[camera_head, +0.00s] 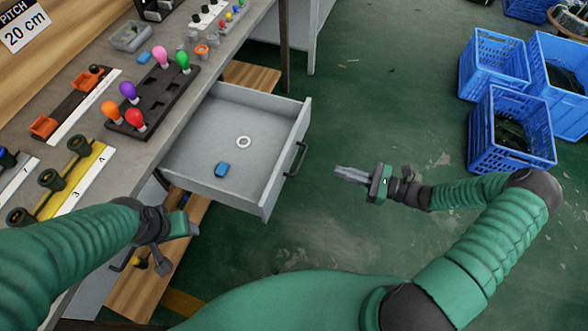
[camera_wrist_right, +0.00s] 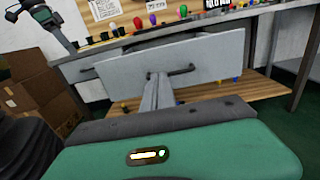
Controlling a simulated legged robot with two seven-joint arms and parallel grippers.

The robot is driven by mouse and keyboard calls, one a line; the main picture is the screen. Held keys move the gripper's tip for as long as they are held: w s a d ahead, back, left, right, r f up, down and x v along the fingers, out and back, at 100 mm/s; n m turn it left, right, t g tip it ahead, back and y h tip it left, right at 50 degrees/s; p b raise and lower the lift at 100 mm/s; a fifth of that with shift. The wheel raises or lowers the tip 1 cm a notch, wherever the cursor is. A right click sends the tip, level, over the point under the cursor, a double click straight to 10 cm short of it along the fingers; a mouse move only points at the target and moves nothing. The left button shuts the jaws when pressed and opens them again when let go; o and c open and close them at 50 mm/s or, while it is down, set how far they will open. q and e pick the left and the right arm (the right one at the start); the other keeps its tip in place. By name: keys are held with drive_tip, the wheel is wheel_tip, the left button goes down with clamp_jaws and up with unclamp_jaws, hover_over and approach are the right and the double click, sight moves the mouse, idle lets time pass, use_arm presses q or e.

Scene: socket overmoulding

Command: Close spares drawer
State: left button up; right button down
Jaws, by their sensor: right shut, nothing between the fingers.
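The spares drawer (camera_head: 218,183) stands pulled out from the bench in the head view. A white ring (camera_head: 243,142) and a small blue block (camera_head: 222,169) lie inside it. Its dark handle (camera_head: 295,159) is on the front panel, which also shows in the right wrist view (camera_wrist_right: 220,72). My right gripper (camera_head: 338,172) is shut and empty, to the right of the handle and apart from it, pointing towards the drawer front. My left gripper (camera_head: 193,228) is near the drawer's near left corner; its fingers are too unclear to judge.
The bench top (camera_head: 205,60) holds a dark rack (camera_head: 155,98) with several coloured bulb-shaped parts and a yellow strip (camera_head: 76,180) with dark fittings. Blue crates (camera_head: 508,130) stand on the floor at the right. A wooden lower shelf (camera_head: 150,285) lies under the bench. Floor right of the drawer is clear.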

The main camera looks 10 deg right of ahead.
sight(288, 155)
drive_tip(key=b+x, duration=0.1)
drive_tip(key=x, duration=1.2)
drive_tip(key=shift+w+a+f, duration=0.1)
drive_tip(key=shift+w+a, duration=0.3)
drive_tip(key=shift+a, duration=0.1)
